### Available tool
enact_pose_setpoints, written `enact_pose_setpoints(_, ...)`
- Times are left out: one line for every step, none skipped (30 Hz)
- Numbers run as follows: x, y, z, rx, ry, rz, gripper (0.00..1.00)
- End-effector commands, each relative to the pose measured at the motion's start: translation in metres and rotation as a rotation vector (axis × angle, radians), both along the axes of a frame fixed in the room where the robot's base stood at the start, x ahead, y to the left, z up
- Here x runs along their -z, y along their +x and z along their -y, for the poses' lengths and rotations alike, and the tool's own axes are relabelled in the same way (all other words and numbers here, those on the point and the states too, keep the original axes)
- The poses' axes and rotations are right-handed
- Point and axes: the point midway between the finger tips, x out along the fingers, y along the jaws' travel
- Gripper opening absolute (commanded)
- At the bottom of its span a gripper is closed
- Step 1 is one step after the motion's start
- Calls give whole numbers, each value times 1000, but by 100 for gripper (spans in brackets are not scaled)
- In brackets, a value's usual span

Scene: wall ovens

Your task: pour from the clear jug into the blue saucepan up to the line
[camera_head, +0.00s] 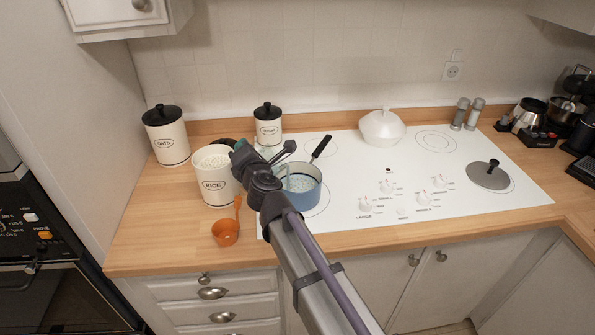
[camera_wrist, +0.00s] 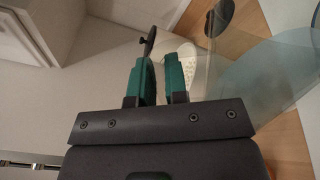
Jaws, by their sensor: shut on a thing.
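The blue saucepan (camera_head: 308,200) sits on the left of the white cooktop, its black handle pointing up and right. My gripper (camera_head: 246,158) is at the saucepan's left, above the counter edge of the cooktop. In the wrist view its teal fingers (camera_wrist: 160,82) are close together. The clear jug (camera_wrist: 235,88) shows there as a large see-through shape right of the fingers, and my gripper is shut on it; the grip point is hard to see. In the head view the jug is mostly hidden by my arm.
The open rice canister (camera_head: 214,187) stands close left of my gripper, with an orange scoop (camera_head: 226,232) in front. Oats (camera_head: 168,143) and sugar (camera_head: 268,131) canisters stand behind. A white lidded dish (camera_head: 382,128) and a pan lid (camera_head: 488,176) are farther right. The cooktop middle is clear.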

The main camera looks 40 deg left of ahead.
Motion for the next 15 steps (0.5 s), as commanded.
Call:
enact_pose_setpoints(-1,0,0,0,2,-3,0)
enact_pose_setpoints(-1,0,0,0,3,-4,0)
enact_pose_setpoints(-1,1,0,0,4,-6,0)
enact_pose_setpoints(-2,1,1,0,5,-8,0)
enact_pose_setpoints(-2,1,1,0,5,-9,0)
enact_pose_setpoints(-2,1,1,0,6,-10,0)
enact_pose_setpoints(-2,1,1,0,7,-12,0)
enact_pose_setpoints(-2,1,1,-1,8,-14,0)
enact_pose_setpoints(-3,2,1,0,9,-15,0)
enact_pose_setpoints(-3,2,1,0,10,-17,0)
enact_pose_setpoints(-3,2,1,0,11,-20,0)
enact_pose_setpoints(-4,2,1,0,13,-21,0)
enact_pose_setpoints(-4,2,1,0,14,-24,0)
enact_pose_setpoints(-4,2,1,0,15,-26,0)
enact_pose_setpoints(-4,3,2,0,16,-29,0)
